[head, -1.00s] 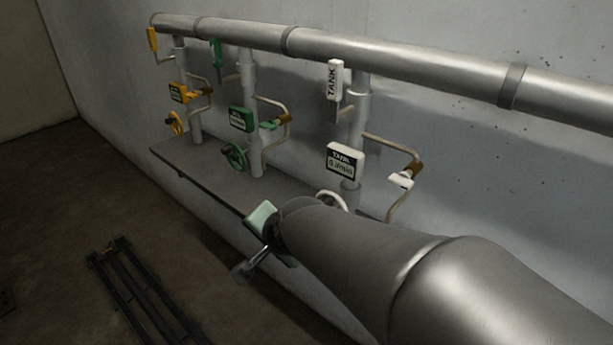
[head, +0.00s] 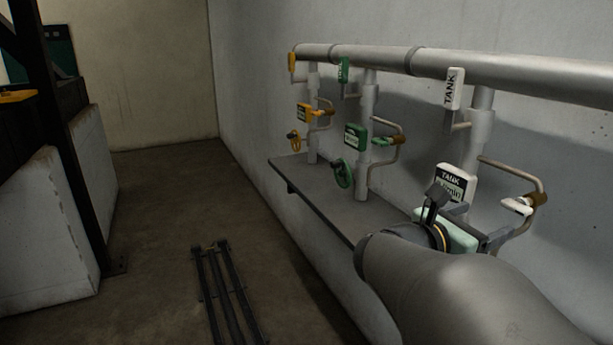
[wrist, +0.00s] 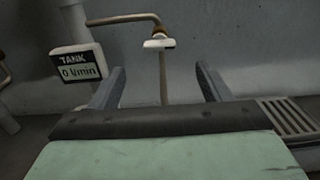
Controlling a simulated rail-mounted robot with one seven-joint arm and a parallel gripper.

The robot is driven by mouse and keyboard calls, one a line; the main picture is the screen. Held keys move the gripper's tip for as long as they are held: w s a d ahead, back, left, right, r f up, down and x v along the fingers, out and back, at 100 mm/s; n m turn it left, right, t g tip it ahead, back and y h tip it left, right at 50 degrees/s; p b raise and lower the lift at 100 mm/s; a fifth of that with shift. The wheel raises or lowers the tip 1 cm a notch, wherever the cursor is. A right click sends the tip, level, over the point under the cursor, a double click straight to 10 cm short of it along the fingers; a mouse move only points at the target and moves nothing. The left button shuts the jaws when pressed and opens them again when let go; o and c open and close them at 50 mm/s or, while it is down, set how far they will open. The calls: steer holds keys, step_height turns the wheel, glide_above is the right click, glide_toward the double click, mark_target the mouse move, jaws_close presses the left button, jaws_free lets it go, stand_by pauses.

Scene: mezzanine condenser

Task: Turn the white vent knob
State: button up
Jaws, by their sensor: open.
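The white vent knob (head: 517,206) sits on the brown fitting of a thin bent tube at the right, beside the white TANK meter (head: 456,183). It also shows in the wrist view (wrist: 159,43), ahead of my gripper (wrist: 160,69) and roughly centred between the two fingers. My gripper is open and empty, with a gap between it and the knob. In the head view my gripper (head: 468,214) is in front of the lower part of the TANK meter and left of the knob. The meter (wrist: 76,64) reads 0 l/min in the wrist view.
Green (head: 355,137) and yellow (head: 304,112) meters, with handwheels and similar tubes, stand to the left above a grey shelf (head: 300,177). A dark rail (head: 228,290) lies on the floor.

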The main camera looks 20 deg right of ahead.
mark_target(521, 204)
steer(key=d, duration=0.4)
steer(key=w+d+p, duration=0.1)
steer(key=d, duration=0.4)
steer(key=w+d, duration=0.1)
steer(key=d, duration=0.3)
steer(key=shift+d+p, duration=0.15)
steer(key=shift+p, duration=0.15)
steer(key=c, duration=1)
